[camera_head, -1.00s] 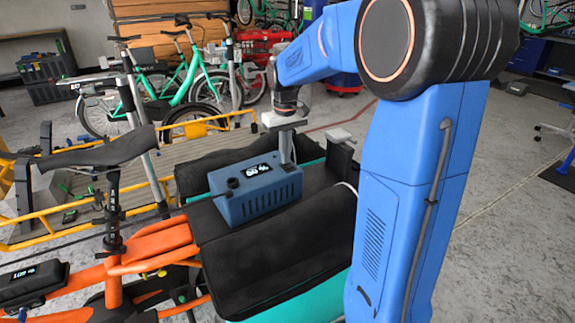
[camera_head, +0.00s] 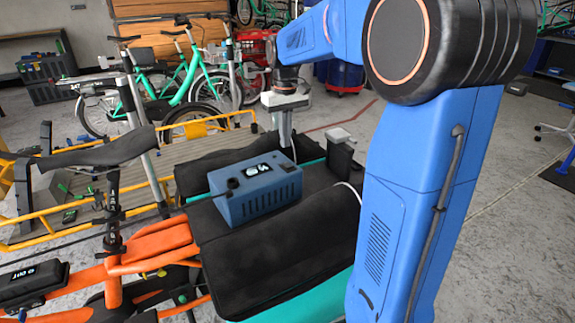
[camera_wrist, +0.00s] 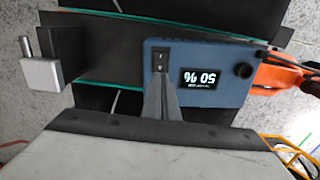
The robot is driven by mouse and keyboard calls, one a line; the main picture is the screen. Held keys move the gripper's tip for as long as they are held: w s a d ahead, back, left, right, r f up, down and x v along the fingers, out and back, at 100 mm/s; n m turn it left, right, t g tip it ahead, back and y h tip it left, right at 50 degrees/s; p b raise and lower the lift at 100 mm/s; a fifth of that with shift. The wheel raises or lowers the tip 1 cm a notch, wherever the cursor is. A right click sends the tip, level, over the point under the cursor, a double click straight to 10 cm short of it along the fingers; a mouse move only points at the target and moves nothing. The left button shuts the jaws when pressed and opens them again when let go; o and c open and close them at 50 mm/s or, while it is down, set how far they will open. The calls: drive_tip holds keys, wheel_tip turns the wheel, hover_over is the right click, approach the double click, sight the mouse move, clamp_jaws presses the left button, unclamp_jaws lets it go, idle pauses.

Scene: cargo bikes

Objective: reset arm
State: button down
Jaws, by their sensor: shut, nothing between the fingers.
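My gripper (camera_head: 291,152) is shut and empty, pointing down behind the far right end of a blue box in the head view. In the wrist view its closed fingers (camera_wrist: 160,78) appear over the edge of the box, just below a black rocker switch (camera_wrist: 160,59). The blue box (camera_head: 262,201) sits on the black cover of the cargo bike. A black knob (camera_wrist: 243,70) is beside the display. I cannot tell the exact gap between fingertips and box.
A grey-topped clamp-like post (camera_head: 341,147) stands right of my gripper. A yellow-railed cargo platform (camera_head: 130,167) and green bikes are behind. Open grey floor (camera_head: 510,230) lies at right.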

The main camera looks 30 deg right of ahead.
drive_tip(key=shift+r, duration=0.4)
drive_tip(key=s+a+t, duration=0.1)
drive_tip(key=s+a, duration=0.2)
drive_tip(key=s, duration=0.4)
drive_tip(key=s+a+t, duration=0.1)
drive_tip(key=s+a, duration=0.2)
drive_tip(key=s, duration=0.5)
drive_tip(key=s+a+f+t, duration=0.1)
drive_tip(key=s+f, duration=0.2)
drive_tip(key=s, duration=0.4)
drive_tip(key=s+a+f+t, duration=0.1)
drive_tip(key=s+f, duration=0.3)
drive_tip(key=s, duration=0.4)
drive_tip(key=shift+s+a+f+t, duration=0.2)
drive_tip(key=shift+a+t, duration=0.2)
drive_tip(key=shift+a, duration=0.15)
